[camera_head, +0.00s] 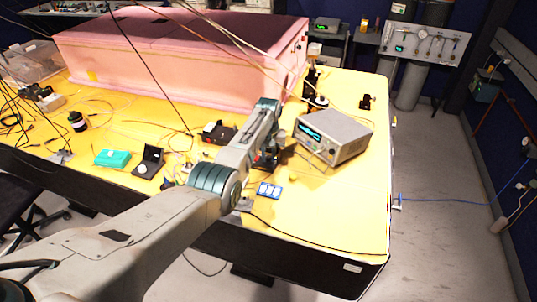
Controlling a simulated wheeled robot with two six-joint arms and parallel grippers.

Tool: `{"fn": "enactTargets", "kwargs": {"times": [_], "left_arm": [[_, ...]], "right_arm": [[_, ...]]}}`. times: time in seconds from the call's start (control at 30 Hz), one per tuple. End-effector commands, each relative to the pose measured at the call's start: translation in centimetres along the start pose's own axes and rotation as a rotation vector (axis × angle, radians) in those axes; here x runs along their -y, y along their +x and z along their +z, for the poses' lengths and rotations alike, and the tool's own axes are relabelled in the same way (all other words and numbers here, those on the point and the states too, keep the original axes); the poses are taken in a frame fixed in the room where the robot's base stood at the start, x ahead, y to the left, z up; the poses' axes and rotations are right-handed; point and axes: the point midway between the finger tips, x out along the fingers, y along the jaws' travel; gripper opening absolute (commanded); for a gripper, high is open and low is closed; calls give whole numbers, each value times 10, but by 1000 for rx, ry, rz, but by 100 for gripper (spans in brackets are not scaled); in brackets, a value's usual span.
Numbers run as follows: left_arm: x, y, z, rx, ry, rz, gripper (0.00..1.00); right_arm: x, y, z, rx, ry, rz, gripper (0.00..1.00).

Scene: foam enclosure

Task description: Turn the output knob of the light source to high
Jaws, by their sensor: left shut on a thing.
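A grey metal box (341,131) with a lit cyan display, which looks like the light source, stands on the yellow table. Its front faces the lower left. My left arm reaches in from the lower left and bends down at the wrist. My left gripper (265,160) is low over the table, just left of the box's front. It is shut on a small part, seemingly the output knob. The knob itself is hidden by the gripper and wrist, and its setting cannot be read. My right gripper is not in view.
A large pink foam enclosure (180,50) stands behind my arm. A blue-white card (269,190), a teal box (113,158) and a black mount (149,161) lie near the front. Cables hang overhead and cross the table (350,215). Its right front is mostly clear.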

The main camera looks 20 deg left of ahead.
Motion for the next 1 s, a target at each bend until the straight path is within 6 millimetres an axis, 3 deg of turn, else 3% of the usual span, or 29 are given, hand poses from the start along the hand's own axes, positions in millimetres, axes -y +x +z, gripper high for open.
{"fn": "enactTargets", "kwargs": {"times": [0.73, 0.77, 0.83, 0.87, 1.0], "left_arm": [[-1, -2, -1, -5, 91, 1, 0], [-1, -2, -2, -5, 91, 1, 23], [0, -2, -1, -4, 91, 1, 37], [0, -2, -1, -4, 91, 1, 41], [0, -1, -1, -3, 90, 0, 41]], "right_arm": [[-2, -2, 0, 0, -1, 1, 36], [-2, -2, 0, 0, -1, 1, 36], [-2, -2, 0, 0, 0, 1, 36], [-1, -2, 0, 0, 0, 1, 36], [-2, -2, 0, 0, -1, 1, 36]]}}
